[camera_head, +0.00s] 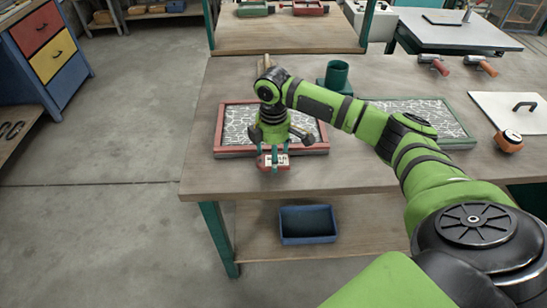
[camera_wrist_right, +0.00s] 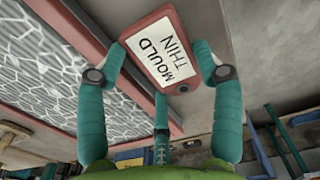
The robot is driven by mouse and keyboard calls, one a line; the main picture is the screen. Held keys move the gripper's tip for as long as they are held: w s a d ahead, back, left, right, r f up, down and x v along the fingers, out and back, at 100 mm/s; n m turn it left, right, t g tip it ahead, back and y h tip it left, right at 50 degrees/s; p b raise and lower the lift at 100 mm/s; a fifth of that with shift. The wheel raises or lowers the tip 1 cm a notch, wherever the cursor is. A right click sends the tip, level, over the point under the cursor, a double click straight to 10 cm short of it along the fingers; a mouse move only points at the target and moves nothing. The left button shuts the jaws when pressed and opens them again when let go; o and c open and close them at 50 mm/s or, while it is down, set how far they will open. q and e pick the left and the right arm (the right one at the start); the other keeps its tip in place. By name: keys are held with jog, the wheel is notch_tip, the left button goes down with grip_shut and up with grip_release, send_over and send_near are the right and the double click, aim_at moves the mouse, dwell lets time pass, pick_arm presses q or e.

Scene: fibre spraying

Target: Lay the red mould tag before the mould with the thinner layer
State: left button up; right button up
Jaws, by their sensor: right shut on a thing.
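The red mould tag (camera_wrist_right: 178,80) has a white label reading MOULD THIN. It also shows in the head view (camera_head: 273,167), before the front rim of the red-framed mould. My right gripper (camera_head: 273,154) points down and is shut on the tag; its teal fingers show around it in the wrist view (camera_wrist_right: 161,62). I cannot tell whether the tag touches the table. The red-framed mould (camera_head: 314,149) holds a pale web of fibre over grey. The green-framed mould (camera_head: 467,143) lies to the right, partly hidden by my right arm. My left gripper is not in view.
The wooden table (camera_head: 220,180) has bare room along its front edge. A dark green cup (camera_head: 337,75) stands behind the moulds. A white board with a handle (camera_head: 500,112) and an orange round tool (camera_head: 509,141) lie at right. A blue bin (camera_head: 308,224) sits on the lower shelf.

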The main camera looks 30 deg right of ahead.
notch_tip(320, 180, down, 2)
jog(key=shift+f, duration=0.4)
jog(key=o, duration=0.9)
jog(key=shift+f, duration=0.1)
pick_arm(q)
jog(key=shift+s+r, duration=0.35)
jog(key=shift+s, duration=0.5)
pick_arm(e)
jog(key=shift+o, duration=0.2)
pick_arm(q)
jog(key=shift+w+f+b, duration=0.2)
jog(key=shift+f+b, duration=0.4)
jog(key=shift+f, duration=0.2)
pick_arm(e)
notch_tip(320, 180, up, 12)
